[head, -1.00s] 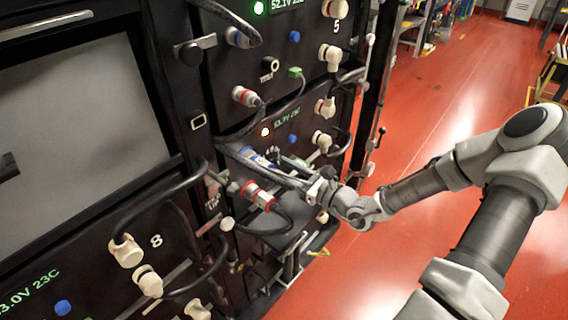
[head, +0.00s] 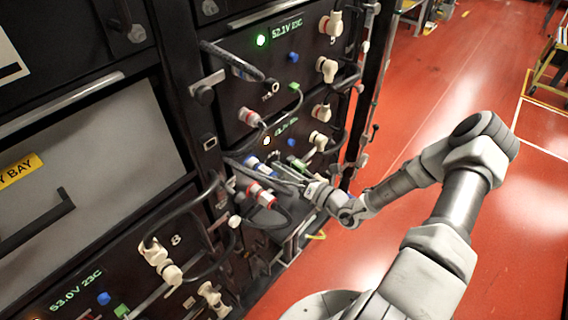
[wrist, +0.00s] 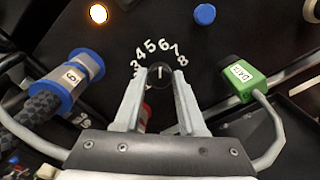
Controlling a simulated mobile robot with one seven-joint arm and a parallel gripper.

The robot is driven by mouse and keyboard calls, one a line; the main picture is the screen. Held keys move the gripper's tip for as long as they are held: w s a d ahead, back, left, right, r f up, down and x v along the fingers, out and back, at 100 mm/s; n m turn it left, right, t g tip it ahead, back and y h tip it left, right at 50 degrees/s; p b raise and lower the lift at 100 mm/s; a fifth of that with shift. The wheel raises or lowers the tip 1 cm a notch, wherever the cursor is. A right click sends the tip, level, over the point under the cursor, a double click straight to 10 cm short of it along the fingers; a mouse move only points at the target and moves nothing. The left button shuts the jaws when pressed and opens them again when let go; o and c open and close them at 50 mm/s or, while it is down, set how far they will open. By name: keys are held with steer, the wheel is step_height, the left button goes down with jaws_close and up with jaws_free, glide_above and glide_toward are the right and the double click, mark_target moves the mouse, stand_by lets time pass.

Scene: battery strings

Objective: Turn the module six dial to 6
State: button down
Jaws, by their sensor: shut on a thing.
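The module six dial (wrist: 160,72) is a small dark round knob with a pale pointer line, in the wrist view. White numbers from 3 to 8 (wrist: 164,45) show in an arc above it. The pointer stands nearly straight up, near the 6; its exact alignment is hard to tell. My gripper (wrist: 159,84) has one finger on each side of the dial and is shut on it. In the head view my gripper (head: 287,174) reaches the lower module's panel, and the dial is too small and covered to make out.
A blue-collared plug marked 6 (wrist: 75,75) with a thick cable sits left of the dial. A green DATA plug (wrist: 241,77) with a grey cable sits right. An amber lamp (wrist: 98,13) and a blue button (wrist: 204,14) are above. Red floor (head: 430,110) is open at right.

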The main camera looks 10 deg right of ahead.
steer(key=shift+m+p, duration=0.4)
steer(key=shift+m, duration=0.2)
steer(key=c, duration=0.5)
jaws_free()
steer(key=v, duration=1.7)
steer(key=shift+s+p, duration=0.15)
steer(key=shift+p, duration=0.2)
steer(key=shift+r, duration=0.1)
